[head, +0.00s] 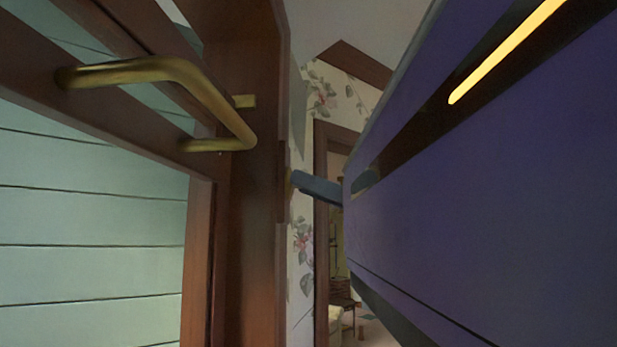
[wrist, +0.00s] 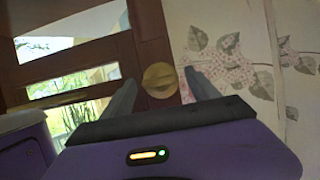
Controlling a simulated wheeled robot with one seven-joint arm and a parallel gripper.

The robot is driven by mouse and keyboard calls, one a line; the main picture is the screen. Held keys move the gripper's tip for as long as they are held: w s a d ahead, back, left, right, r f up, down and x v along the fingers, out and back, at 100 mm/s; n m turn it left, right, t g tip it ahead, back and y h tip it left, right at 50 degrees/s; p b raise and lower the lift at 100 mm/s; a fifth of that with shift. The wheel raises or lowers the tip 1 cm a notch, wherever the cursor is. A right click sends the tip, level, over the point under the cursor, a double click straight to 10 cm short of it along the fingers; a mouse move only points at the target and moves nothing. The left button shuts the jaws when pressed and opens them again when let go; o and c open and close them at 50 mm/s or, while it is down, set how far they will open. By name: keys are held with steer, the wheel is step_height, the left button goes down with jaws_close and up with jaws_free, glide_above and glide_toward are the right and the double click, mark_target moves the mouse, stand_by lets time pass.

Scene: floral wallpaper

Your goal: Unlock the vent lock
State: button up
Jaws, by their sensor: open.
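The vent lock appears to be a round brass knob (wrist: 160,80) with a raised bar across its face, set on a brown wooden frame in the wrist view. My gripper (wrist: 159,79) is open, with one grey finger on each side of the knob. The fingertips look close to it, but I cannot tell whether they touch it. In the head view a grey finger of my gripper (head: 317,187) reaches to the edge of the brown wooden post (head: 252,230). The knob is mostly hidden there by the post edge.
A bent brass handle (head: 165,72) juts from the wooden door at the left in the head view. A small brass piece (head: 245,101) sits behind it. Floral wallpaper (wrist: 225,50) lies right of the knob. A doorway (head: 335,240) opens beyond my arm.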

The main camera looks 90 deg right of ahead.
steer(key=shift+w, duration=0.2)
steer(key=shift+c, duration=0.2)
steer(key=c, duration=1.3)
